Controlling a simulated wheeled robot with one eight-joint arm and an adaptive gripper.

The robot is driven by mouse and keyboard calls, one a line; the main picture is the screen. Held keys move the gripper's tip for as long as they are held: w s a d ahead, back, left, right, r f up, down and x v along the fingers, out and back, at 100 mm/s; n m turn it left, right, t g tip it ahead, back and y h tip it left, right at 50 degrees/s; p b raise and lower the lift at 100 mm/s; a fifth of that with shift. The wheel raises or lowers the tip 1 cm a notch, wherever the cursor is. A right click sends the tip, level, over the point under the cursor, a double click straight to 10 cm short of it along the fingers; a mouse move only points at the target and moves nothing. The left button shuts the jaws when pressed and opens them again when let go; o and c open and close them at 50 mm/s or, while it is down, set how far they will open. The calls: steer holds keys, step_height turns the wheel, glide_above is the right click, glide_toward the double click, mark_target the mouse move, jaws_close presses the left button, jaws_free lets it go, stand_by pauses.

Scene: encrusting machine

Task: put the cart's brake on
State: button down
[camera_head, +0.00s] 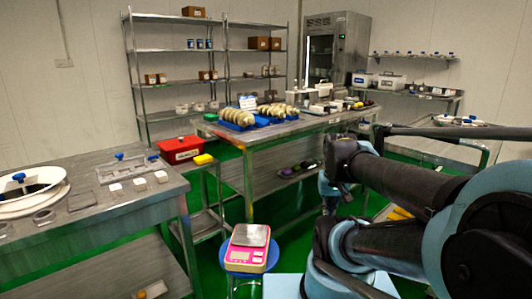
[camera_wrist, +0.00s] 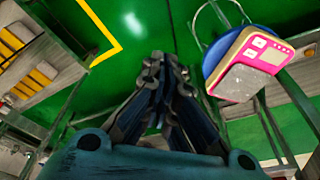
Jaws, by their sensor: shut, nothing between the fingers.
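My gripper (camera_wrist: 160,68) shows in the wrist view with its dark fingers together and nothing between them. It points over green floor, apart from anything around it. In the head view my arm fills the right side, and I cannot make out the fingertips there. I cannot tell for sure which of the metal frames is the cart. A low metal rack with yellow pieces (camera_wrist: 38,78) stands at the left of the wrist view. No brake lever or pedal can be made out in either view.
A pink scale (camera_head: 248,247) sits on a blue round stool, right of my gripper in the wrist view (camera_wrist: 250,62). A steel table (camera_head: 75,218) stands left, and a long worktable (camera_head: 250,141) with trays stands behind. A red box (camera_head: 180,149) is between them. Green floor is open below my gripper.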

steer(key=shift+s+a+f, duration=0.35)
steer(key=shift+s, duration=0.25)
steer(key=c, duration=2.2)
jaws_free()
steer(key=shift+s+a+f+n, duration=0.1)
steer(key=shift+s+f+n, duration=0.1)
steer(key=shift+s+n, duration=0.1)
steer(key=shift+c, duration=0.2)
steer(key=o, duration=0.8)
steer(key=shift+s+f, duration=0.1)
steer(key=shift+s, duration=0.05)
steer(key=shift+c, duration=0.2)
steer(key=w+d+r+n+t+h, duration=0.1)
steer(key=w+d+r+n+h, duration=0.2)
steer(key=w+d, duration=0.85)
steer(key=w+d+r+n+t, duration=0.1)
steer(key=w+d+r+n, duration=0.3)
steer(key=w+d, duration=0.7)
steer(key=w+d+n+h, duration=0.1)
steer(key=w+d+h, duration=0.15)
steer(key=d, duration=1.35)
steer(key=a+x, duration=0.1)
steer(key=x, duration=1.6)
steer(key=shift+w+f, duration=0.3)
steer(key=shift+f, duration=0.15)
steer(key=shift+y, duration=0.25)
